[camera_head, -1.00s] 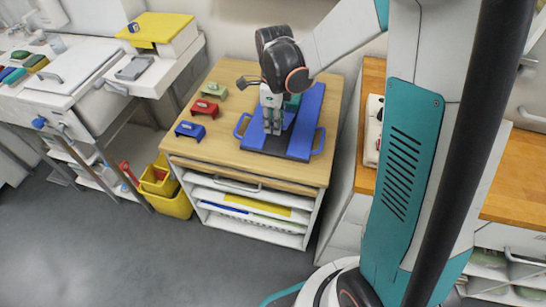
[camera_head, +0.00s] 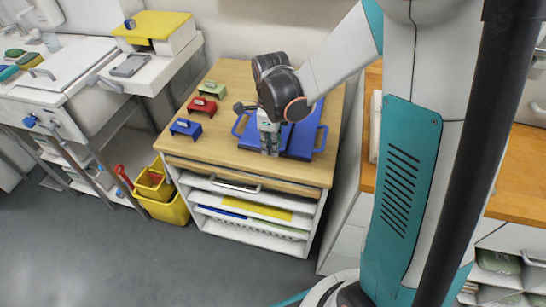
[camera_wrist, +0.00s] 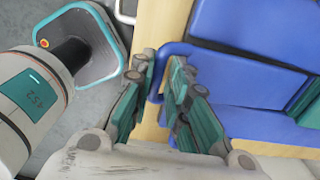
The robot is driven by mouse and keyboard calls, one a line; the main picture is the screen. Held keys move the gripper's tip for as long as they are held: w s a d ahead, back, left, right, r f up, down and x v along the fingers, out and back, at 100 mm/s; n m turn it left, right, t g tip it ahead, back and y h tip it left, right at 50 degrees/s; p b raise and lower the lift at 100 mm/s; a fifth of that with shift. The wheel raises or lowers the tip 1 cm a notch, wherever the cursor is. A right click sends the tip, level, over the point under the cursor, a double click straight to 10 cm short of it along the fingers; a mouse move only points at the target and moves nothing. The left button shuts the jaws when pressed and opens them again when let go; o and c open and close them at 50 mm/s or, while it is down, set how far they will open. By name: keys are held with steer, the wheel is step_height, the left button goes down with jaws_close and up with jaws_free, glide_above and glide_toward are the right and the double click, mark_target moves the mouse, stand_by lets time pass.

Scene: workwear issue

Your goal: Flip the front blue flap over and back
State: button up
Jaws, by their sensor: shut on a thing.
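A blue board (camera_head: 300,143) with side handles lies on the wooden top of a small cabinet. In the wrist view its blue front flap (camera_wrist: 245,78) shows as a flat panel with a loop handle (camera_wrist: 173,48) on its edge. My gripper (camera_head: 269,152) is at the front edge of the board. In the wrist view my gripper (camera_wrist: 163,88) has its teal fingers on both sides of the handle, shut on it. My arm hides much of the board in the head view. A green piece (camera_wrist: 308,105) shows partly on the blue at the right of the wrist view.
Green (camera_head: 212,90), red (camera_head: 201,106) and blue (camera_head: 186,128) small brackets stand on the wooden top (camera_head: 215,140) left of the board. Yellow bins (camera_head: 160,195) stand on the floor at left. A wooden counter (camera_head: 500,165) is at right.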

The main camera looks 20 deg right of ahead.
mark_target(272, 161)
steer(key=shift+o, duration=0.3)
step_height(272, 161, down, 3)
steer(key=shift+w+f+b, duration=0.1)
steer(key=shift+b, duration=0.95)
steer(key=shift+f, duration=0.85)
steer(key=shift+c, duration=0.5)
steer(key=o, duration=0.4)
step_height(272, 161, up, 8)
steer(key=p, duration=0.5)
steer(key=shift+p, duration=0.4)
steer(key=shift+r, duration=0.1)
